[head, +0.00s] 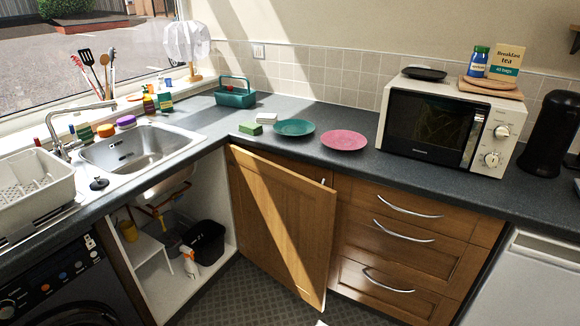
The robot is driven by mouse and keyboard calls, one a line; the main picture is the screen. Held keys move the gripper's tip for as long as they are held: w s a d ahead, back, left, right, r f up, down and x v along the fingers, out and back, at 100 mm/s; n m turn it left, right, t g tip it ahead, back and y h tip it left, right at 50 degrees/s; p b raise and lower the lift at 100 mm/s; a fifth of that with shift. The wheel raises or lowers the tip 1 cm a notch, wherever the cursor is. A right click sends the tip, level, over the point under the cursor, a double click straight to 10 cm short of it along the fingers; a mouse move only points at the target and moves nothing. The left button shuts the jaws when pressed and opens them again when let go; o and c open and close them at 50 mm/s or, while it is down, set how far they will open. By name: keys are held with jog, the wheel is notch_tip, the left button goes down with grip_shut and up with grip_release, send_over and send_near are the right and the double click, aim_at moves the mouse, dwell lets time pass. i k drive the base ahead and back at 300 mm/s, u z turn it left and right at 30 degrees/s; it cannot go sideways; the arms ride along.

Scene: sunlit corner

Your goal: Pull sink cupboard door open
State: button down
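The sink cupboard door (280,225) is a wooden panel below the corner of the worktop, and it stands swung out to the right. Its far edge is by the corner and its near edge stands in front of the wooden unit beside the drawers. The sink cupboard (185,270) is open to view, with pipes, a black bin (205,242), a white bottle (190,262) and a yellow container (128,230) inside. A handle on the door's outer face cannot be made out clearly. My gripper is not in view.
Drawers (405,240) with curved metal handles stand right of the door. A dark washing machine (60,285) is at the lower left. Patterned floor (245,298) shows clear in front of the cupboard. The worktop holds plates and a microwave (435,120).

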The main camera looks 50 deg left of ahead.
aim_at(284, 219)
jog(key=u, duration=0.75)
jog(key=i, duration=0.75)
jog(key=u, duration=0.85)
